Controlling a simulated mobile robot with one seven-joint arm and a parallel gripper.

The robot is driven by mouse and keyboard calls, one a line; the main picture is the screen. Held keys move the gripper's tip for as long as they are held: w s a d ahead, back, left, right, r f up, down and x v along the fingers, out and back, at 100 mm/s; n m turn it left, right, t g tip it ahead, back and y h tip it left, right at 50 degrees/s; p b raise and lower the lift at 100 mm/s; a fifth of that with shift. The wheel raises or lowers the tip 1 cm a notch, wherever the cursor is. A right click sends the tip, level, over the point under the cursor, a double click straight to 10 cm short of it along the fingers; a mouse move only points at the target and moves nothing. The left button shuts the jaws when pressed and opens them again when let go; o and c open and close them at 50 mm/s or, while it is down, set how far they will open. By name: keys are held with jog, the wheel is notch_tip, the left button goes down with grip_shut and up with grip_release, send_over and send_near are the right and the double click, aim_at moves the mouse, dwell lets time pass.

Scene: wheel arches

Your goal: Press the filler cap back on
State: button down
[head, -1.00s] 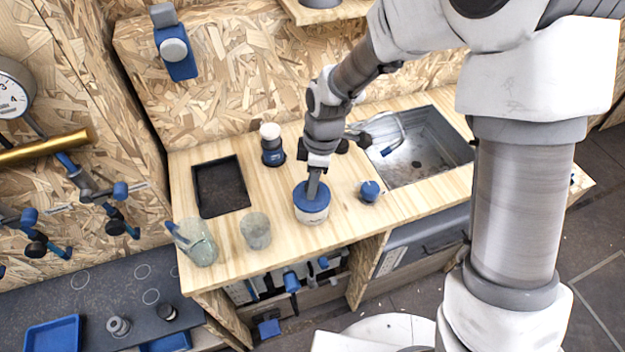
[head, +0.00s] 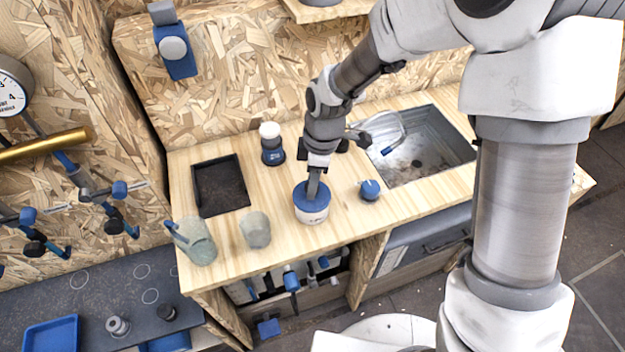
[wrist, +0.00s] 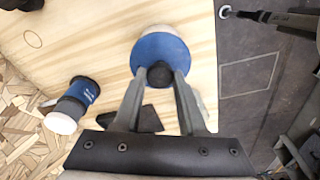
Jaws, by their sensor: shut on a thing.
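The blue filler cap (head: 313,196) sits on top of a white round container (head: 312,216) on the wooden counter. My gripper (head: 313,182) points down at the cap from above. In the wrist view its two fingers (wrist: 160,80) are shut on the dark knob. The cap covers the container's mouth; I cannot tell whether it is seated fully.
A blue knob (head: 370,190) stands right of the container and a sink (head: 455,150) lies beyond. A grey cup (head: 255,230), a greenish jug (head: 195,240) and a black tray (head: 197,200) are to the left. A blue-and-white bottle (head: 272,145) stands behind.

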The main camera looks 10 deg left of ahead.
grip_release()
dwell(0.6)
jog(key=shift+r+p, duration=2.15)
jog(key=shift+r, duration=0.8)
jog(key=shift+r+p, duration=0.45)
jog(key=shift+r, duration=0.15)
jog(key=shift+c, duration=0.3)
grip_shut()
